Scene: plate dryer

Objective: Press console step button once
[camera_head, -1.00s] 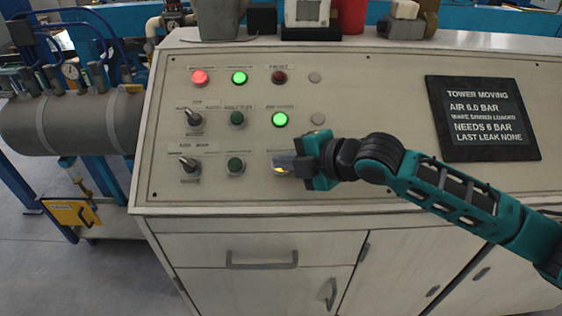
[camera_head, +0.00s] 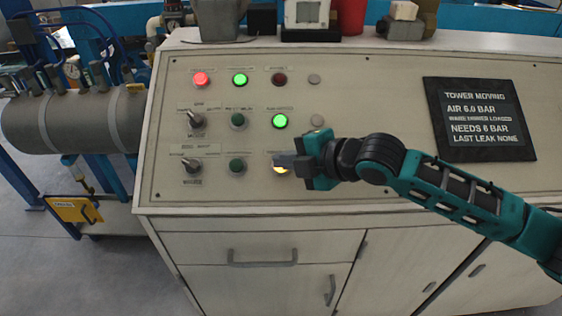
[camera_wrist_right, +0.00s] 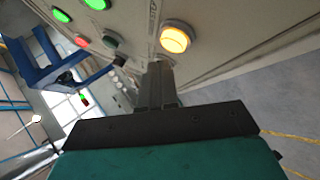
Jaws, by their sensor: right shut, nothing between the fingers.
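The console (camera_head: 380,100) has a sloped cream panel with lamps, switches and buttons. A lit yellow-orange button (camera_head: 280,169) sits in the bottom row, partly hidden behind my right gripper (camera_head: 284,160). The button also shows in the right wrist view (camera_wrist_right: 175,38), glowing, with a pale ring around it. My right gripper (camera_wrist_right: 158,72) is shut and empty, its fingertips close to the button and just below it in the wrist view. I cannot tell whether they touch it. The button's label is mostly hidden and unreadable. My left gripper is out of view.
Red (camera_head: 201,79) and green (camera_head: 240,79) lamps are lit in the top row, and another green light (camera_head: 280,121) in the middle row. Two toggle switches stand at the left. A black display (camera_head: 478,118) reads "TOWER MOVING". Drawers lie below.

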